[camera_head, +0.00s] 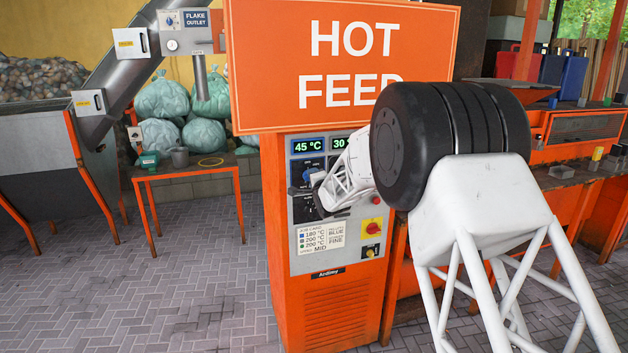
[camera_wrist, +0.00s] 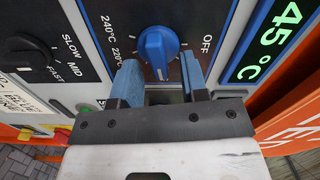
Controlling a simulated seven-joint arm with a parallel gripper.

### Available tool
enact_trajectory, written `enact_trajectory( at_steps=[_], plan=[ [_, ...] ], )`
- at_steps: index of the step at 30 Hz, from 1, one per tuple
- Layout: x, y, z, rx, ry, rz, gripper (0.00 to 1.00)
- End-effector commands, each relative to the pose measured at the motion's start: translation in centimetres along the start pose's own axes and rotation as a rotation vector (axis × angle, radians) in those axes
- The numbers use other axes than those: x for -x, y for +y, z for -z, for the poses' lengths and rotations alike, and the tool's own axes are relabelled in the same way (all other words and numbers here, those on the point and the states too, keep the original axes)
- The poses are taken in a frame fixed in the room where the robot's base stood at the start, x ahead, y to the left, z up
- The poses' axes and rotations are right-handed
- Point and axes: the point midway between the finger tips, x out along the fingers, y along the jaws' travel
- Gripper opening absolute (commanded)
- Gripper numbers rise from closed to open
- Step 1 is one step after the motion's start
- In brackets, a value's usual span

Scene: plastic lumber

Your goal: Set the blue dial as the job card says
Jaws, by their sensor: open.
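The blue dial (camera_wrist: 158,48) sits on a dark plate on the orange machine's panel, between the marks 220 °C and OFF; its exact setting is hard to read. In the head view the dial (camera_head: 310,174) is small and partly covered by my gripper (camera_head: 313,187). In the wrist view my gripper (camera_wrist: 159,66) is open, its two blue fingers at either side of the dial's near part, with nothing clearly clamped. The job card (camera_head: 321,238) shows a blue square beside 180 °C, two lines of 200 °C, and the words BLUE, FINE and MID.
A green display (camera_wrist: 279,40) reads 45 °C beside the dial. A black knob (camera_wrist: 30,55) has SLOW, MID and FAST marks. A red button (camera_head: 372,226) is low on the panel. The HOT FEED sign (camera_head: 270,70) overhangs the panel. A small orange table (camera_head: 190,172) stands left.

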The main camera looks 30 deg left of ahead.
Motion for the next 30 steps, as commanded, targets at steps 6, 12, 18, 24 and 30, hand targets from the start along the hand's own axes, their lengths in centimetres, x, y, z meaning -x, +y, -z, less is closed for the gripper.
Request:
enact_trajectory(
  at_steps=[6,12,18,24,30],
  plan=[
    [0.7,-0.1,0.0,0.000,0.000,0.001,0.40],
    [2.3,-0.1,0.1,0.000,0.000,0.000,0.40],
    [4.3,-0.1,0.0,0.000,0.000,0.000,0.40],
    [6.2,-0.1,0.0,0.000,0.000,0.000,0.40],
    [7.4,0.1,0.0,0.000,0.000,-0.001,0.40]
  ],
)
